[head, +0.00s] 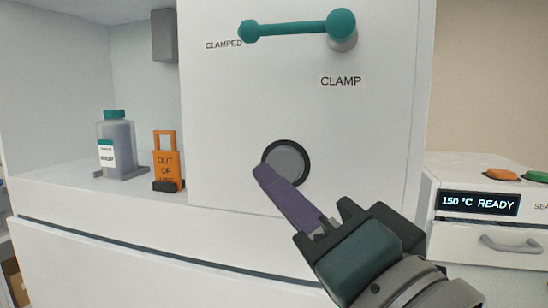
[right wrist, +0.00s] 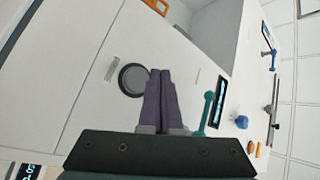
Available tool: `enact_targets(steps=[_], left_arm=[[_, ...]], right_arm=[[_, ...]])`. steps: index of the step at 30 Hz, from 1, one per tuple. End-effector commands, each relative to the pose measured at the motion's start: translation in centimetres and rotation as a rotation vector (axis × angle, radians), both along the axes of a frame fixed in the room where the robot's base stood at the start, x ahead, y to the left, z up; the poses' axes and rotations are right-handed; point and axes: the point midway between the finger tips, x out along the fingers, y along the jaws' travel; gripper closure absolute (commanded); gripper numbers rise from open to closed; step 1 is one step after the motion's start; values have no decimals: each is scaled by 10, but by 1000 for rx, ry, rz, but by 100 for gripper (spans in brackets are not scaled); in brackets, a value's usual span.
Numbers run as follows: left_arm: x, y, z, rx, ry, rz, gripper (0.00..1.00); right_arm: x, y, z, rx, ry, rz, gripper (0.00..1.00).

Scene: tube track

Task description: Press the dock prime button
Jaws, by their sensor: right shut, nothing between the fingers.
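A round grey button (head: 286,160) in a black ring sits on the front of a white cabinet (head: 230,110), below a teal clamp handle (head: 295,28) that points left to CLAMPED. I see no label reading dock prime. My right gripper (head: 264,175) is shut and empty, its purple fingers together. In the head view the fingertips overlap the button's lower left edge; I cannot tell whether they touch. In the right wrist view the fingertips (right wrist: 160,72) lie just right of the button (right wrist: 133,80). My left gripper is not in view.
A capped bottle (head: 116,142) and an orange OUT OF USE tag (head: 166,160) stand on the ledge at the left. A machine with a display reading 150 °C READY (head: 479,203) and orange and green buttons stands at the right. The cabinet front around the button is clear.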

Motion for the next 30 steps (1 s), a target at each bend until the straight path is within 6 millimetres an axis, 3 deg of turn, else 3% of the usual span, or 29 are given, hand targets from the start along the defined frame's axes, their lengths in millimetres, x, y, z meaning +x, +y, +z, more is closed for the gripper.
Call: enact_targets(steps=[8, 30], left_arm=[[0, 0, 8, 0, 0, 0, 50], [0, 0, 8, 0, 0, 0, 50]], right_arm=[[-20, 6, 1, -1, 0, 0, 100], [-20, 7, 0, -1, 0, 0, 100]])
